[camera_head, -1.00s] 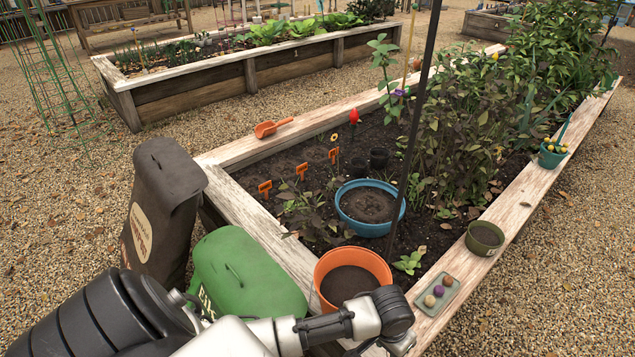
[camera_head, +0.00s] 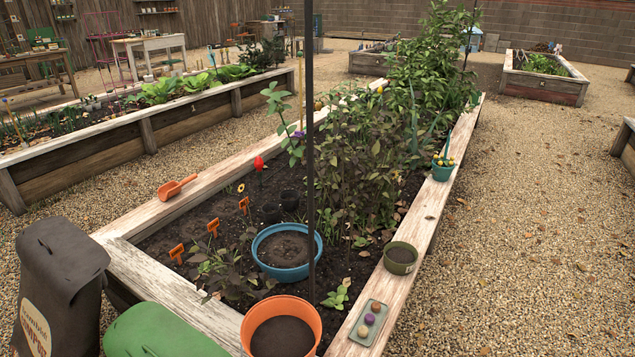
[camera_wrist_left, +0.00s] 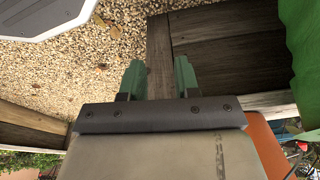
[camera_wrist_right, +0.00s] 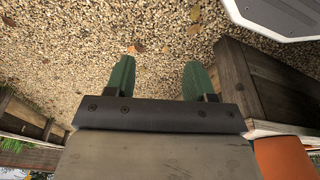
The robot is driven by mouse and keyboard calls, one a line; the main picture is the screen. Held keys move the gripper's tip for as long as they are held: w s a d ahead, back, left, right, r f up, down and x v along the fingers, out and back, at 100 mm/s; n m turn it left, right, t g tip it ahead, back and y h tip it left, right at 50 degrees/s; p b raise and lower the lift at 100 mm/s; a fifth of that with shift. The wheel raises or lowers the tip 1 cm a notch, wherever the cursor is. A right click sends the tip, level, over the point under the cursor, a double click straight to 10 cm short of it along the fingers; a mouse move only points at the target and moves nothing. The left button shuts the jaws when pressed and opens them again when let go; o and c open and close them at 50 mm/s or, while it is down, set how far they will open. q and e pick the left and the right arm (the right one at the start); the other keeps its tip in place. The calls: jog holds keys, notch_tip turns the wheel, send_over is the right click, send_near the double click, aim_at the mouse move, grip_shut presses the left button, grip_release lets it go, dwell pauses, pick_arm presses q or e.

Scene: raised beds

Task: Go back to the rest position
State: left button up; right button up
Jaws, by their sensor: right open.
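My left gripper (camera_wrist_left: 160,80) shows in the left wrist view with its two green fingers apart and nothing between them. It hangs beside the wooden wall of a raised bed (camera_wrist_left: 230,50). My right gripper (camera_wrist_right: 155,80) shows in the right wrist view, open and empty above the gravel, with the bed's wall to the right. Neither gripper shows in the head view.
The raised bed's plank rim (camera_head: 165,290) carries an orange pot (camera_head: 282,330), a tray of balls (camera_head: 368,322), an olive pot (camera_head: 400,258) and an orange scoop (camera_head: 177,187). A dark bag (camera_head: 60,285) and green bag (camera_head: 160,335) stand left. Gravel (camera_head: 540,230) is clear on the right.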

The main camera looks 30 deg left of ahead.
pick_arm(q)
jog(key=s+a+f+g+p, duration=0.1)
jog(key=s+a+f+p, duration=0.1)
jog(key=s+p, duration=1.5)
jog(key=shift+a, duration=0.5)
pick_arm(e)
jog(key=s+d+f+g, duration=0.1)
jog(key=s+d+f, duration=0.1)
jog(key=s, duration=1.5)
jog(key=shift+d, duration=0.55)
pick_arm(q)
jog(key=shift+s, duration=0.1)
pick_arm(e)
jog(key=shift+s, duration=0.1)
